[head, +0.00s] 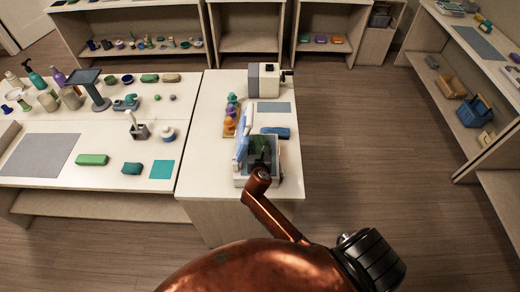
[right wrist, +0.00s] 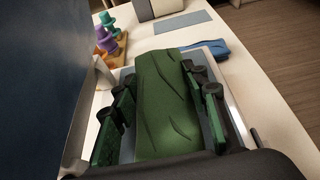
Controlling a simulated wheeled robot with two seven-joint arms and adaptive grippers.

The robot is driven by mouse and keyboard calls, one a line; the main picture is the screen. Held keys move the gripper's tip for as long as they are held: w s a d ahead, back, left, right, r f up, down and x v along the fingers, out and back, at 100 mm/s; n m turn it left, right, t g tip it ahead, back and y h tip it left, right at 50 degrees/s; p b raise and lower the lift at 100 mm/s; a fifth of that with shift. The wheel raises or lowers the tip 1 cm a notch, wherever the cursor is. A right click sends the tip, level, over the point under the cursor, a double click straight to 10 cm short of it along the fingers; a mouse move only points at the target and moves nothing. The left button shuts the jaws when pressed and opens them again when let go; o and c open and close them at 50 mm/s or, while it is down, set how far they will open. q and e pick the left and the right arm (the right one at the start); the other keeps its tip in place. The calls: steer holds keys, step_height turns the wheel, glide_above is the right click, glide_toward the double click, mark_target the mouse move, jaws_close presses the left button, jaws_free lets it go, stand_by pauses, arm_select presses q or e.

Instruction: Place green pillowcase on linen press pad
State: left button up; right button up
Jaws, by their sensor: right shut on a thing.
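The green pillowcase (right wrist: 163,95), a dark green folded bundle, lies between the two fingers of my right gripper (right wrist: 163,88). The fingers press on both its sides. In the head view my right gripper (head: 260,160) is over the open linen press (head: 240,181), a white-rimmed box with its blue and white lid (head: 242,150) raised on the left. The pillowcase is inside the outline of the box. The press pad is mostly hidden under it and the fingers, so I cannot tell whether they touch. My left gripper is not in view.
A blue folded item (head: 275,132) lies just behind the press. A white box-shaped machine (head: 264,80) stands farther back. The left table (head: 60,190) holds several bottles and cloths.

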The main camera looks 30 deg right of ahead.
steer(key=shift+d+f, duration=0.1)
steer(key=shift+f, duration=0.85)
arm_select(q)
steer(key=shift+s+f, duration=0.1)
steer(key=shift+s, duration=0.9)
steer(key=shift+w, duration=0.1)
arm_select(e)
steer(key=shift+f, duration=0.1)
steer(key=o, duration=1)
steer(key=shift+c, duration=0.2)
steer(key=o, duration=0.3)
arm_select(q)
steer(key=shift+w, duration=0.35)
arm_select(e)
steer(key=shift+s, duration=0.1)
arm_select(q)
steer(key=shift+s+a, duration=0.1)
arm_select(e)
steer(key=v, duration=1.2)
